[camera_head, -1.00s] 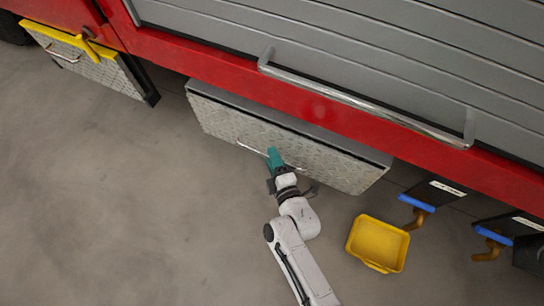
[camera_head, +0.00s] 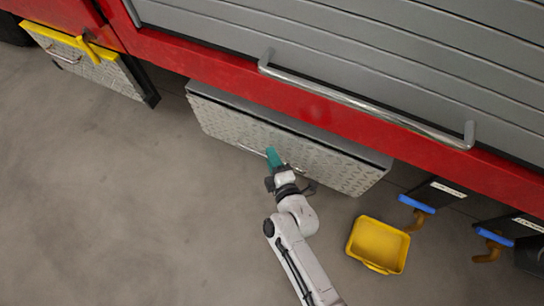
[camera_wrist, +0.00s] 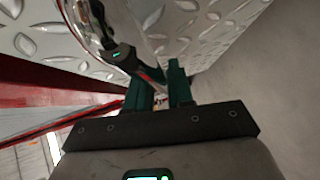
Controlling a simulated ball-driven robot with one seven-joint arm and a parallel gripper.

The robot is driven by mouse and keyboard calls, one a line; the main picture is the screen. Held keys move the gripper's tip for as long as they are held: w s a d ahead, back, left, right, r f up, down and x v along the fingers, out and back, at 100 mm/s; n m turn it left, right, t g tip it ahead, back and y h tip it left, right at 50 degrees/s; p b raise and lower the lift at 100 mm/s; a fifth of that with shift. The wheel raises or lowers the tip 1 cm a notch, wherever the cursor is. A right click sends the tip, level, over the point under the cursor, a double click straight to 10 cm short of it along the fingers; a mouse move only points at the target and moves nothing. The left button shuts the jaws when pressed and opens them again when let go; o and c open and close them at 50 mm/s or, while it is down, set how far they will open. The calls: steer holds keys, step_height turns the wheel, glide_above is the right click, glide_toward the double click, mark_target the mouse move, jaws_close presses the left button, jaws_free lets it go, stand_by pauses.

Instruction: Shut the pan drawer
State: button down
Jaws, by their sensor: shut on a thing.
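The pan drawer (camera_head: 290,148) is a silver tread-plate front below the red vehicle body. It stands out a little, with a grey top strip showing behind its front. Its thin chrome handle (camera_head: 249,150) runs along the middle of the front. My gripper (camera_head: 272,156), with teal fingers, is at the handle. In the wrist view the gripper (camera_wrist: 163,85) is close to the patterned plate (camera_wrist: 215,25), and the shiny handle (camera_wrist: 112,48) runs down to the fingers. It is shut on the handle; the exact grip is partly hidden.
A yellow pan (camera_head: 378,246) is on the floor to the right of my arm. Blue-and-brown valves (camera_head: 416,204) stick out at the right. A long chrome rail (camera_head: 365,103) crosses the red body above. A yellow-topped box (camera_head: 95,68) is at the far left. The left floor is clear.

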stand_by(0.4)
steer(key=shift+w+d, duration=0.25)
steer(key=shift+w, duration=0.35)
steer(key=shift+w+d, duration=0.25)
steer(key=shift+w, duration=0.35)
steer(key=c, duration=1.1)
jaws_free()
steer(key=p+v, duration=0.4)
steer(key=v, duration=0.6)
steer(key=shift+s+d, duration=0.15)
steer(key=shift+s, duration=0.2)
